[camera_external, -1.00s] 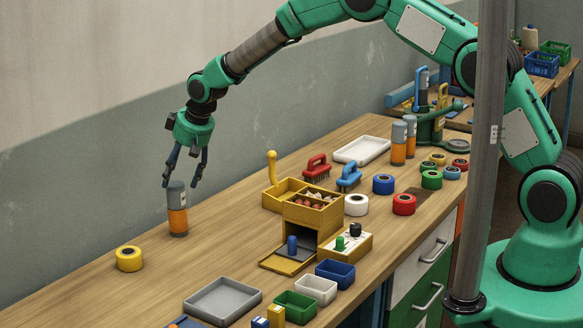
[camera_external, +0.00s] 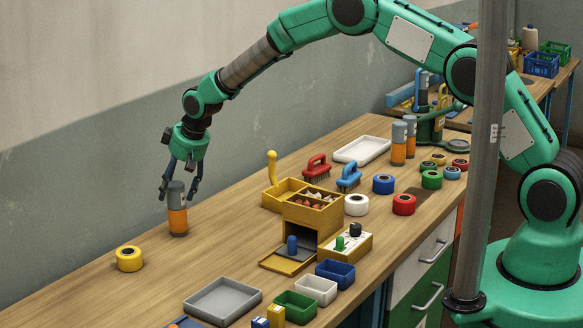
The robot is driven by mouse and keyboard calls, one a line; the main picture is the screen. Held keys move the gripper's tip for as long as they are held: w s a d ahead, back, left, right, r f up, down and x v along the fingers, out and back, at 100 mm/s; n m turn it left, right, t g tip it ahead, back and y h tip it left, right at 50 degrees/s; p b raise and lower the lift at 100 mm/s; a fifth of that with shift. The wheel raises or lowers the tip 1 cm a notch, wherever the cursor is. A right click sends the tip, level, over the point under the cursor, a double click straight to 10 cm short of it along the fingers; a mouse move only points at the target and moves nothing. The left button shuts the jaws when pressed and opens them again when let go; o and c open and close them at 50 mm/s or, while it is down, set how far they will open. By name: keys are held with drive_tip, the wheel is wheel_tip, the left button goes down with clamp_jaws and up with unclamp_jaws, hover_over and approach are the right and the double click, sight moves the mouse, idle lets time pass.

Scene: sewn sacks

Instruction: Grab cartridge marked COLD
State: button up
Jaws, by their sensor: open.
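An orange cartridge with a grey cap (camera_external: 177,212) stands upright alone on the left part of the wooden table. A small pale label shows on its side, too small to read. My gripper (camera_external: 179,194) points down over it, open, with its two dark fingers on either side of the grey cap. I cannot tell whether a finger touches it. Two similar orange and grey cartridges stand further back, one nearer (camera_external: 398,146) and one behind it (camera_external: 410,136). I cannot read any COLD marking on them.
A yellow tape roll (camera_external: 129,258) lies left of the lone cartridge. A yellow box (camera_external: 313,208) with compartments, a red brush (camera_external: 316,167), a blue brush (camera_external: 348,177) and several tape rolls fill the table's middle and right. A grey tray (camera_external: 222,300) lies in front. Table around the lone cartridge is clear.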

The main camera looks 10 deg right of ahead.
clamp_jaws()
idle(0.4)
drive_tip(key=shift+r, duration=1.5)
drive_tip(key=shift+s+d+r, duration=0.15)
drive_tip(key=shift+r, duration=0.15)
drive_tip(key=s+d+r, duration=0.1)
drive_tip(key=s+d, duration=0.9)
drive_tip(key=s, duration=0.1)
drive_tip(key=shift+d+r+b, duration=0.2)
drive_tip(key=shift+d+b, duration=0.2)
drive_tip(key=shift+s, duration=0.1)
